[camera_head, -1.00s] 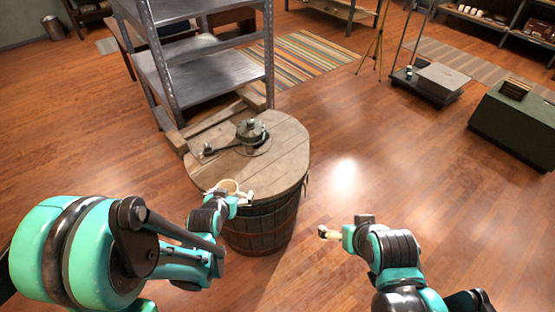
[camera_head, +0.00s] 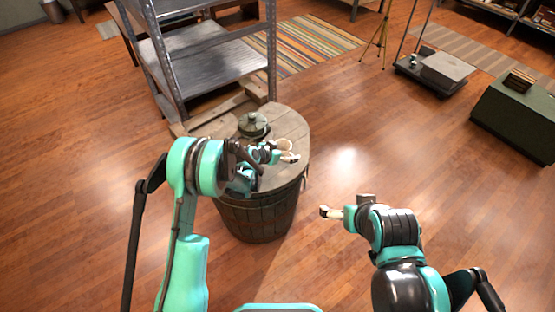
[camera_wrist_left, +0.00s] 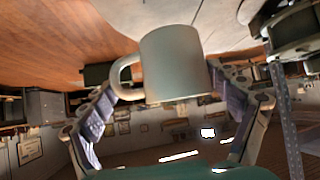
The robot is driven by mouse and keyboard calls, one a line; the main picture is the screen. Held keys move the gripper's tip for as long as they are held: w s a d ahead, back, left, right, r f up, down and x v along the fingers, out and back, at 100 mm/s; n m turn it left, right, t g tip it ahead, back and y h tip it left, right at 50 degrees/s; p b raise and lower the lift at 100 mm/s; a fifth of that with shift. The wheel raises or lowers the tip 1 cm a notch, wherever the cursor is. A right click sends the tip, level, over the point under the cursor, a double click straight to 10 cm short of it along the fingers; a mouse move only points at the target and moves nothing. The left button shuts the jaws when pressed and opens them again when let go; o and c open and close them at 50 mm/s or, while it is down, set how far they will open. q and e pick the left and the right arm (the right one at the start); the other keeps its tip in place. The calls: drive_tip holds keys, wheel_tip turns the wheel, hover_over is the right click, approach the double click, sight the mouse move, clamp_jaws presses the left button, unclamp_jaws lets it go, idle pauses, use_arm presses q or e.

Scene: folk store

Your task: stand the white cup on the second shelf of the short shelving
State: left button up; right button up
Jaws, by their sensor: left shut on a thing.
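The white cup (camera_head: 284,144) is in my left gripper (camera_head: 288,152), over the right part of the wooden barrel top in the head view. In the left wrist view the cup (camera_wrist_left: 175,65) sits between the two fingers (camera_wrist_left: 168,100), its handle to the left; that picture looks upside down. The grey metal shelving (camera_head: 208,72) stands behind the barrel, with a wide bare shelf facing me and another level above it, partly cut off by the frame. My right gripper (camera_head: 329,211) is apart from everything, to the right of the barrel; its finger gap is unclear.
The barrel (camera_head: 258,215) stands between me and the shelving, with a metal lidded fitting (camera_head: 253,125) on its top. Wooden beams (camera_head: 215,117) lie at the shelving's foot. A low trolley (camera_head: 435,72) and a green chest (camera_head: 515,115) stand right. Floor between is clear.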

use_arm(q)
drive_tip(key=w+a+f, duration=0.2)
drive_tip(key=shift+w+a+b, duration=0.1)
drive_tip(key=shift+a+b, duration=0.2)
drive_tip(key=shift+f+b, duration=0.7)
drive_tip(key=shift+f, duration=1.35)
drive_tip(key=shift+f, duration=0.2)
drive_tip(key=o, duration=1)
drive_tip(key=shift+r, duration=0.1)
